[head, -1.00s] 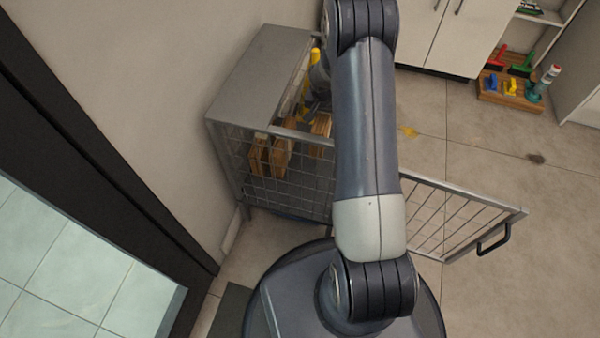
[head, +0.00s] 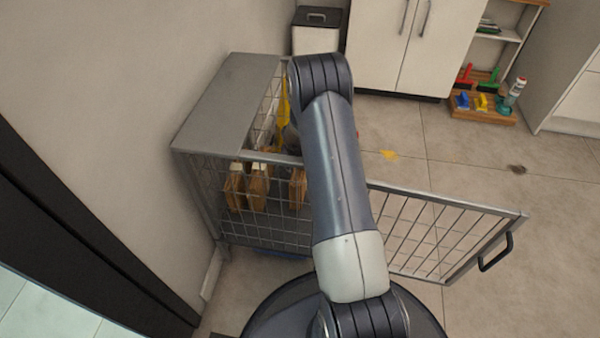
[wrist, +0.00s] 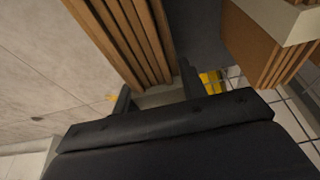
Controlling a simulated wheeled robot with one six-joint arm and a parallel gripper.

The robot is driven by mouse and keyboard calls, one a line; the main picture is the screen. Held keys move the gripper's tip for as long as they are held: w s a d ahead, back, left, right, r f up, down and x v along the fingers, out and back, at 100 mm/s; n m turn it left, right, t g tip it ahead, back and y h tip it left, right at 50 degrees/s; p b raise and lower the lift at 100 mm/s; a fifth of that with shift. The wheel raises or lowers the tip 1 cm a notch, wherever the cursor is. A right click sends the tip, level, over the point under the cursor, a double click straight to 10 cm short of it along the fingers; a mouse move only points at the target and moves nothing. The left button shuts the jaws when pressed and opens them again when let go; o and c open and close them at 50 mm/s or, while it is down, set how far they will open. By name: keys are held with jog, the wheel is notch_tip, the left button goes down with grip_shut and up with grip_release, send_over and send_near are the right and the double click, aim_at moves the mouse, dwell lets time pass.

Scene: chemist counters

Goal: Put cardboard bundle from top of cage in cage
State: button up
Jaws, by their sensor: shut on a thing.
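My gripper (wrist: 156,90) is shut on a ridged brown cardboard bundle (wrist: 128,40) in the wrist view, with one finger on each side of it. In the head view my arm hides the gripper. A grey wire cage (head: 222,98) stands against the wall with a solid top panel on its left part and its mesh door (head: 440,240) swung out to the right. Two cardboard bundles (head: 258,185) stand inside behind the mesh. A third bundle (head: 298,188) shows beside my arm and looks like the held one. Another bundle (wrist: 272,40) is to the right in the wrist view.
A yellow object (head: 284,108) stands upright by the cage's far side. A grey-lidded bin (head: 316,32) and white cabinets (head: 400,45) stand behind. A wooden tray (head: 485,113) with brushes and bottles lies at the right. The floor between is mostly clear.

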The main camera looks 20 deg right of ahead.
jog(key=shift+f, duration=0.95)
jog(key=shift+f, duration=0.1)
jog(key=o, duration=1.3)
jog(key=shift+b, duration=0.3)
jog(key=p+v, duration=0.4)
jog(key=v, duration=0.8)
